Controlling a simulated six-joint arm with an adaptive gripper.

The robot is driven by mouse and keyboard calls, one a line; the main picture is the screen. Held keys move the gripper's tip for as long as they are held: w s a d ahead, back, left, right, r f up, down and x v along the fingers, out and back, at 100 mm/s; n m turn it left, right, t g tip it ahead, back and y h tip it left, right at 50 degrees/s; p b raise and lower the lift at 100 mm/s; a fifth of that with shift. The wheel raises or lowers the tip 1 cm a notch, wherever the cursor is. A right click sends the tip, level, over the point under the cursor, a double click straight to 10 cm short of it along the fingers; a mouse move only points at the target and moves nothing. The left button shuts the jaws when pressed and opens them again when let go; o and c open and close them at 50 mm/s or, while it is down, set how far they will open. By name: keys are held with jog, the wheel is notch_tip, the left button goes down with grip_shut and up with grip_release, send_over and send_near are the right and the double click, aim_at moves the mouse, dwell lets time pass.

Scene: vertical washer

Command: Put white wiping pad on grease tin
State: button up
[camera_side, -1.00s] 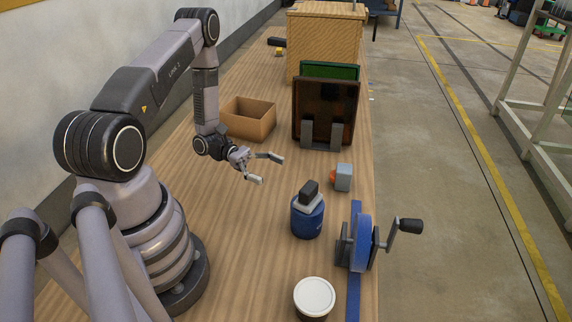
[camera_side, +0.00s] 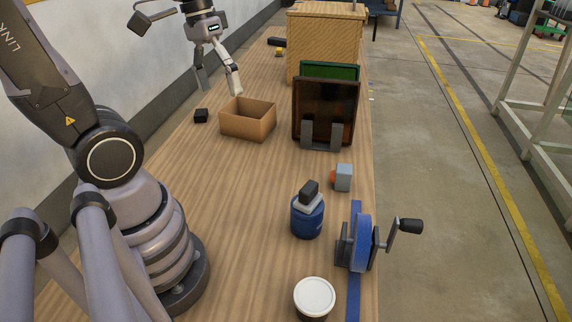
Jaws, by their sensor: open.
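A blue tin (camera_side: 307,220) stands upright on the table right of centre. A whitish flat piece (camera_side: 309,204) that looks like the wiping pad lies on its top, with a black block (camera_side: 309,189) resting over it. A dark round tub with a white top (camera_side: 314,296) stands at the front; I cannot tell whether this or the blue tin is the grease tin. My gripper (camera_side: 218,88) is open and empty, pointing down at the back left, behind the cardboard box and far from both tins.
An open cardboard box (camera_side: 248,128) and a small black block (camera_side: 201,116) lie at the left. A dark upright panel in a stand (camera_side: 326,115), a grey block with an orange part (camera_side: 342,177) and a blue wheel with a crank (camera_side: 361,242) line the right side. The middle table is clear.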

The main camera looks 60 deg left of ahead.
jog(key=s+r+m+t, duration=0.1)
jog(key=s+r+m+t+y, duration=0.1)
jog(key=r+t, duration=0.1)
jog(key=s+a+r+t+y, duration=0.1)
jog(key=shift+s+r+m+t, duration=0.2)
jog(key=shift+r+m+t, duration=0.15)
jog(key=shift+m+t, duration=0.05)
dwell(1.0)
